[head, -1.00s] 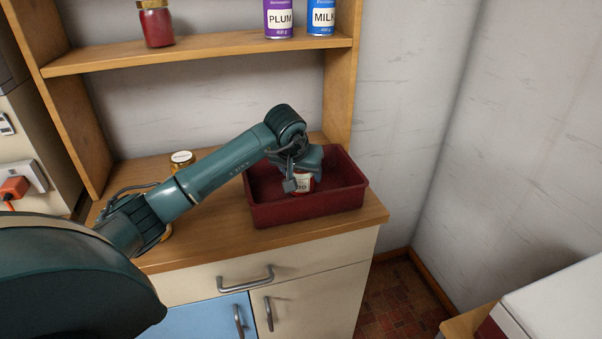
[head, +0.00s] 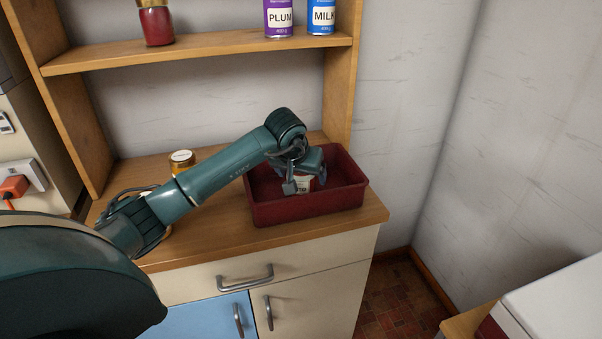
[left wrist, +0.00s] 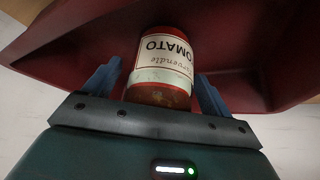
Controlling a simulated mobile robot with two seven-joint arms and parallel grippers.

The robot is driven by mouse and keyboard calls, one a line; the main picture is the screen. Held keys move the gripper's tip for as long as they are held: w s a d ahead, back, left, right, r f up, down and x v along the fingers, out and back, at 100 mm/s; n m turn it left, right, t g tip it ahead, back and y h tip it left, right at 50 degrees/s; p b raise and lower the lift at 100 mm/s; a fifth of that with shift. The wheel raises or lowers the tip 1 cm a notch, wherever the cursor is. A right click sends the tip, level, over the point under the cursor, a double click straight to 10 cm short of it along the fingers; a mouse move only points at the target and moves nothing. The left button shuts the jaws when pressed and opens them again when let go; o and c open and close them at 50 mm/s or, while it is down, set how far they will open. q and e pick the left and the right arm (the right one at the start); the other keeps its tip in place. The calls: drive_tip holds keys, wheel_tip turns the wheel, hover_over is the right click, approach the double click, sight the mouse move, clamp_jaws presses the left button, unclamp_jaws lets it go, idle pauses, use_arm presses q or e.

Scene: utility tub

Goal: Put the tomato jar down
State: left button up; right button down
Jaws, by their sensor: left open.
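The tomato jar (left wrist: 162,62), red with a white label, is inside the dark red tub (head: 311,207) on the counter. In the head view the jar (head: 304,184) is partly hidden by my left gripper (head: 305,186). In the left wrist view, the fingers of my left gripper (left wrist: 160,88) are open on either side of the jar, with a gap visible beside it. The tub's wall (left wrist: 60,45) shows around the jar. The jar's contact with the tub floor is hidden. My right gripper is not in view.
A jar with a pale lid (head: 181,162) stands on the counter (head: 225,225) behind my left arm. The shelf (head: 200,50) above holds a red jar (head: 156,24), a PLUM can (head: 279,18) and a MILK can (head: 321,16). The tub's right part is clear.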

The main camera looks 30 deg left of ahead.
use_arm(q)
drive_tip(key=v, duration=1.2)
drive_tip(key=shift+r, duration=0.15)
